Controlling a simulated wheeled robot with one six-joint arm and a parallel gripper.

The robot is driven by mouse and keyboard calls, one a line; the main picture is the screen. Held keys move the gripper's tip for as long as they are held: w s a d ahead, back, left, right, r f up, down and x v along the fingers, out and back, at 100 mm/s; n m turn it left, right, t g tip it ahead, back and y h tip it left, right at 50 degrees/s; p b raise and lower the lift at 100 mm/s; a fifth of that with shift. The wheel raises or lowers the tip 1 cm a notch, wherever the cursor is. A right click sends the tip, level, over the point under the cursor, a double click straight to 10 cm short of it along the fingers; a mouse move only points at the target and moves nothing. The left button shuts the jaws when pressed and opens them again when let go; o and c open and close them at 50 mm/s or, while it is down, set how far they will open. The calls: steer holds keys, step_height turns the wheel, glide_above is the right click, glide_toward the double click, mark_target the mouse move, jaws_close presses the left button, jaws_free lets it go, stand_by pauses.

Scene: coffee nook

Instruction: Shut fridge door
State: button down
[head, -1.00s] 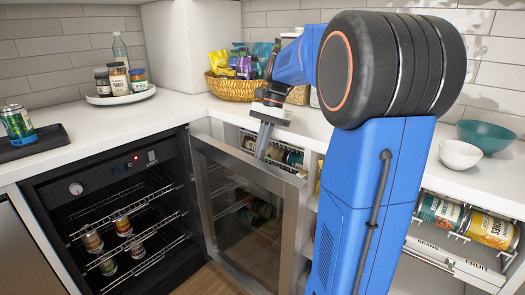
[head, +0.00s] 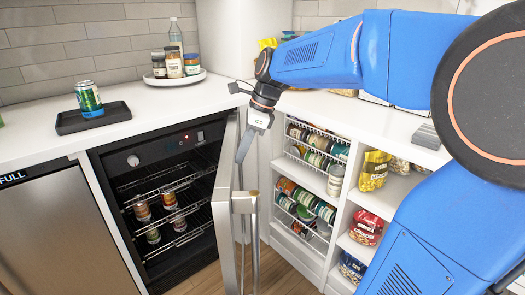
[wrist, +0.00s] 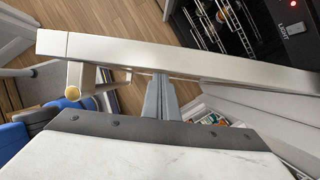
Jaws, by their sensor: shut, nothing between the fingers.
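The fridge (head: 133,160) is a dark cabinet under the counter, with wire racks and several cans showing inside. Its steel-framed door (head: 228,190) stands open on the right and shows nearly edge-on. The door's bar handle (head: 245,205) is on its right, outer side. My gripper (head: 241,157) is shut and empty, pointing down by the upper part of the door on its outer side. In the wrist view the door's top edge (wrist: 190,62) crosses ahead of the fingers (wrist: 160,98), and the handle (wrist: 75,82) is to their left. I cannot tell whether the fingers touch the door.
Open shelves with wire can racks (head: 318,145) stand right of the door, with bags (head: 374,172) further right. The counter (head: 200,98) runs above, holding a black tray with a can (head: 89,98) and a round tray of jars (head: 175,78). Floor shows below the door.

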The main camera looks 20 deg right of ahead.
steer(key=w+a+m+t, duration=0.1)
steer(key=w+a+m, duration=0.2)
steer(key=w+a, duration=1.6)
steer(key=shift+a, duration=1.25)
